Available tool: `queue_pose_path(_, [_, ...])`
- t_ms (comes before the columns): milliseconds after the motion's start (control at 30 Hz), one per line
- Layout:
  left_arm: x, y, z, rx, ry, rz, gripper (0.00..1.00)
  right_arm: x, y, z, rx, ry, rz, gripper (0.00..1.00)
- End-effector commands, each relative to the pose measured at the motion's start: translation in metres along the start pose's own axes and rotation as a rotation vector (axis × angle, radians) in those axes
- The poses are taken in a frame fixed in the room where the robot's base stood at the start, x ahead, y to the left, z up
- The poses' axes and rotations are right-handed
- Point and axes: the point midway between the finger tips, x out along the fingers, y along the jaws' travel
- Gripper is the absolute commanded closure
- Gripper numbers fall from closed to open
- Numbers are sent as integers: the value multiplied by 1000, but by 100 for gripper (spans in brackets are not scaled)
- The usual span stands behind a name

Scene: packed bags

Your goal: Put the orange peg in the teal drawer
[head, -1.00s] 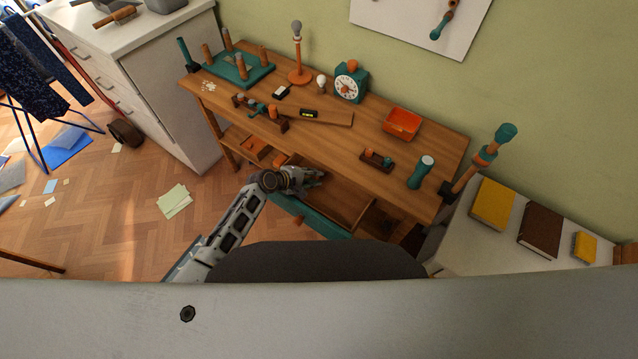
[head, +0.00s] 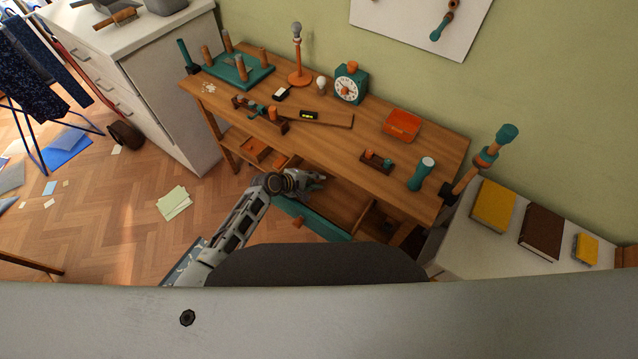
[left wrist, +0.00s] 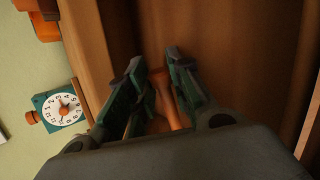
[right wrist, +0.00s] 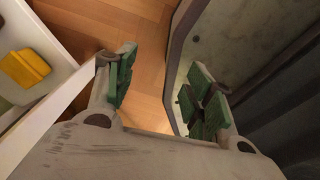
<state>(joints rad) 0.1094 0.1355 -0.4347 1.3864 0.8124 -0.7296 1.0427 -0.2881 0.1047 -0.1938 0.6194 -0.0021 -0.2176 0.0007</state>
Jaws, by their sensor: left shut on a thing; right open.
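The teal drawer (head: 318,221) is pulled out under the workbench, with its wooden inside open to view. My left gripper (head: 318,179) is over the open drawer. In the left wrist view my left gripper (left wrist: 160,82) is shut on the orange peg (left wrist: 167,103), which shows between the fingers with brown wood behind it. The peg is hidden by the gripper in the head view. I cannot tell whether the peg touches the drawer floor. My right gripper (right wrist: 163,88) is open and empty in the right wrist view, over the floor. It is out of the head view.
The workbench top (head: 330,147) above the drawer carries an orange tray (head: 402,125), a teal clock (head: 350,84) and a teal cylinder (head: 422,174). A smaller open compartment with an orange tray (head: 256,149) is at the drawer's left. A white cabinet (head: 520,255) stands at right.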

Motion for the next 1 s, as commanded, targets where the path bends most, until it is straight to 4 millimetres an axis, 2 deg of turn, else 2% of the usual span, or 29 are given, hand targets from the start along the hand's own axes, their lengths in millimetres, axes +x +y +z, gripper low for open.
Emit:
queue_pose_path(167, [0, 3, 3, 17, 22, -25, 100, -11, -7, -2, 2, 0, -8, 47])
queue_pose_path(500, [3, 6, 7, 58, 82, -93, 100, -31, -37, 6, 5, -12, -40, 47])
queue_pose_path(967, [8, 9, 12, 112, 159, -177, 100, -43, -22, 3, 6, -9, -25, 47])
queue_pose_path(1000, [10, 6, 11, 111, 160, -178, 100, -39, -21, 3, 7, -9, -24, 47])
